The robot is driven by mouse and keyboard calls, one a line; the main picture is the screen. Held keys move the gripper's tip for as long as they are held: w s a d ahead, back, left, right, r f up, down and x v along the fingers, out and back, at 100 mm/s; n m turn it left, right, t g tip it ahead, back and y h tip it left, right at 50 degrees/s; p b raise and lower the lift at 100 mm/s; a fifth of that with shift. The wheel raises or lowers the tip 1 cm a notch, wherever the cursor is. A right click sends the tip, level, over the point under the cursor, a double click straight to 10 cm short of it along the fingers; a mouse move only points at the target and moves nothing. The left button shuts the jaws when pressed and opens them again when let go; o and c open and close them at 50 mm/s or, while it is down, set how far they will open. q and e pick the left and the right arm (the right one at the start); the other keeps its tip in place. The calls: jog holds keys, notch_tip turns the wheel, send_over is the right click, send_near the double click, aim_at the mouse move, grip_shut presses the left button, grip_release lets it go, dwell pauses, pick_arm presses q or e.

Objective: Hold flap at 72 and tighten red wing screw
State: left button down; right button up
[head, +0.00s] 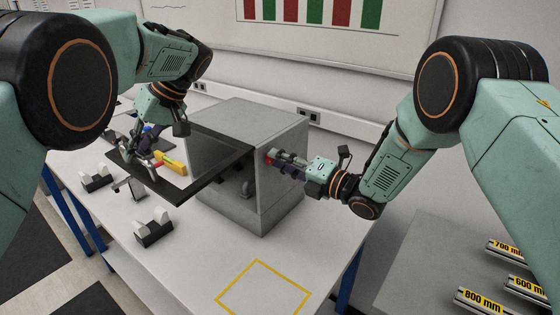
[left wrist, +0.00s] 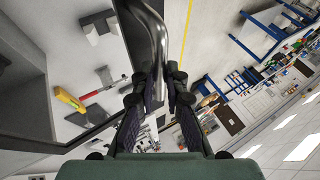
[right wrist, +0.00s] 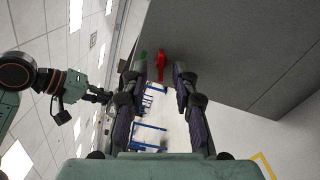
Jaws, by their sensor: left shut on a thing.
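The flap (head: 216,177) is a dark-framed clear panel, swung out from the grey box (head: 236,212) and tilted over the table. My left gripper (head: 128,152) is at the flap's outer edge. In the left wrist view its fingers (left wrist: 162,85) are shut on the flap's shiny curved handle (left wrist: 184,28). My right gripper (head: 275,158) is beside that side. In the right wrist view its fingers (right wrist: 153,85) are open, with the screw ahead between them and apart from both.
Holders with pale tops (head: 153,228) stand at the table's left. A yellow outline (head: 262,288) marks clear tabletop in front. Labelled bars (head: 487,300) lie on a grey surface at right.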

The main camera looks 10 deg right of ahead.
jog(key=shift+w+a, duration=0.2)
jog(key=shift+a, duration=0.05)
jog(key=shift+c, duration=0.4)
grip_shut()
